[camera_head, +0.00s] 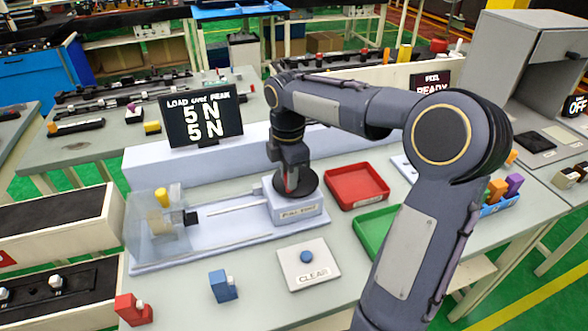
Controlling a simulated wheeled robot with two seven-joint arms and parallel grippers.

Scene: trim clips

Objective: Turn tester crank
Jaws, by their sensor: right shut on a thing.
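The pull tester (225,238) is a long pale bench unit with a grey box at its right end. A dark round crank disc (309,184) sits on top of that box. The fingers and arm hide part of the crank. A thin rod (238,208) runs left from the box to a clear guard (142,225) with a yellow part inside. The display (200,118) reads "LOAD over PEAK 5 N 5 N". My left gripper is out of view.
A red tray (357,184) stands just right of the tester, and a green tray (374,230) is partly behind my right arm. A CLEAR button plate (308,266), a blue clip (222,286) and a red clip (131,309) lie in front.

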